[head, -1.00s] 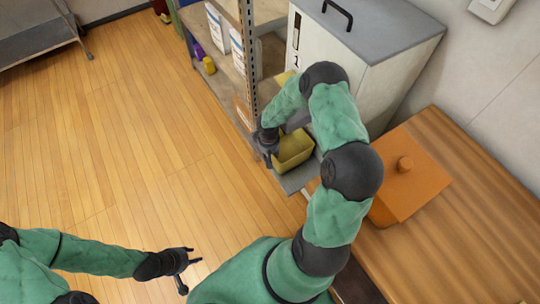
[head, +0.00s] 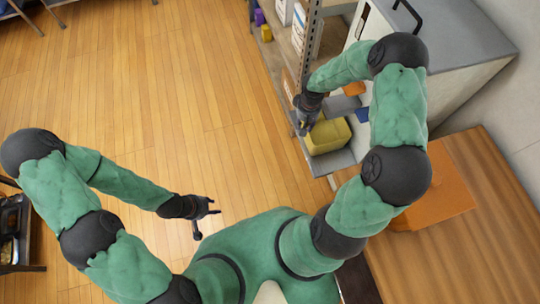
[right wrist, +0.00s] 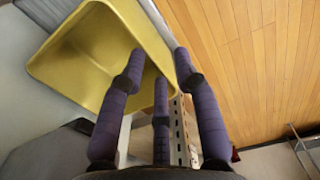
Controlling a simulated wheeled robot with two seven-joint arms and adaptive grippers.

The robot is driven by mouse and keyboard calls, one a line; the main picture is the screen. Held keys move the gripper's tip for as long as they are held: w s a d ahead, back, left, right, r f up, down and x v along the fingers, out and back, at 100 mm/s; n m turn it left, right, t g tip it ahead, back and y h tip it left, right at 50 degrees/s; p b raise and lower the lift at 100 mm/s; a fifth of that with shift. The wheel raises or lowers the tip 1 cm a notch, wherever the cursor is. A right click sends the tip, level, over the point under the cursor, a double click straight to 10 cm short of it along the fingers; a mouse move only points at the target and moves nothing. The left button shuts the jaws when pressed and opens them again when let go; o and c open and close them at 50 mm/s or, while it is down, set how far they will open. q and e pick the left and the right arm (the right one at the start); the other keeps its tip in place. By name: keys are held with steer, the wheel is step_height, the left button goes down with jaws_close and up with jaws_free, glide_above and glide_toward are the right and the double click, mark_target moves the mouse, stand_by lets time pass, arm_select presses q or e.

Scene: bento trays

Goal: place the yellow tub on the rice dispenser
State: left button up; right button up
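The yellow tub (head: 330,138) is at the grey ledge (head: 334,162) low at the front of the pale rice dispenser (head: 455,82). I cannot tell whether it fully rests there. In the right wrist view the tub (right wrist: 90,50) shows its open inside. My right gripper (head: 306,116) is at the tub's left side. In the right wrist view its fingers (right wrist: 160,70) are spread apart, with the tub's wall running between them. My left gripper (head: 208,208) is open and empty above the floor. My right arm hides part of the dispenser.
A metal shelf rack (head: 309,45) with white containers (head: 306,32) stands left of the dispenser. A wooden counter (head: 470,225) with an orange box (head: 435,205) is at the right. A dark rack (head: 15,235) is at the lower left. The wooden floor between is clear.

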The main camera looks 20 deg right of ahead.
steer(key=s+a+f+y, duration=0.2)
steer(key=s+a+f, duration=0.1)
steer(key=a, duration=0.5)
steer(key=s+a+f+y, duration=0.2)
steer(key=a+f, duration=0.1)
steer(key=a, duration=0.6)
steer(key=s+a+f+m, duration=0.1)
steer(key=s+a+f, duration=0.1)
steer(key=s+a, duration=0.5)
steer(key=shift+s+a, duration=0.25)
steer(key=shift+s, duration=0.85)
